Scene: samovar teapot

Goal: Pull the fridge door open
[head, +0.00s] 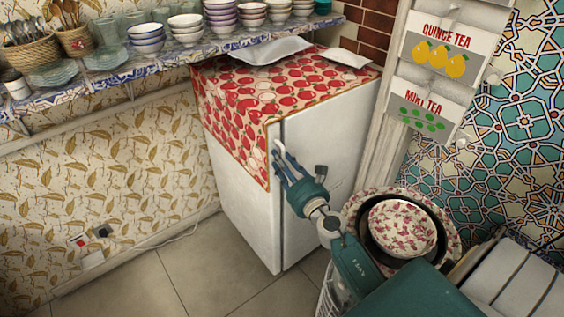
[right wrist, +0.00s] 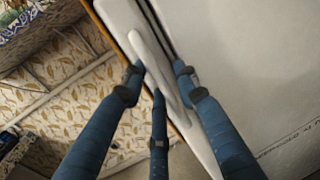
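The white fridge (head: 245,210) stands against the wall with a red apple-print cloth over its top and side. Its door (head: 335,130) faces right and looks shut, with a thin dark seam along its edge. A pale upright handle (head: 279,131) is near that edge; it also shows in the right wrist view (right wrist: 150,52). My right gripper (head: 283,166) is at the handle's lower part. In the right wrist view its blue fingers (right wrist: 157,76) are spread on both sides of the handle, not visibly closed on it. My left gripper is not in view.
A shelf (head: 110,78) with bowls and glasses runs above left. Patterned bowls (head: 402,228) stand right of the fridge, near my right arm. Tea signs (head: 445,55) hang on the right. The tiled floor (head: 150,285) before the fridge's left side is clear.

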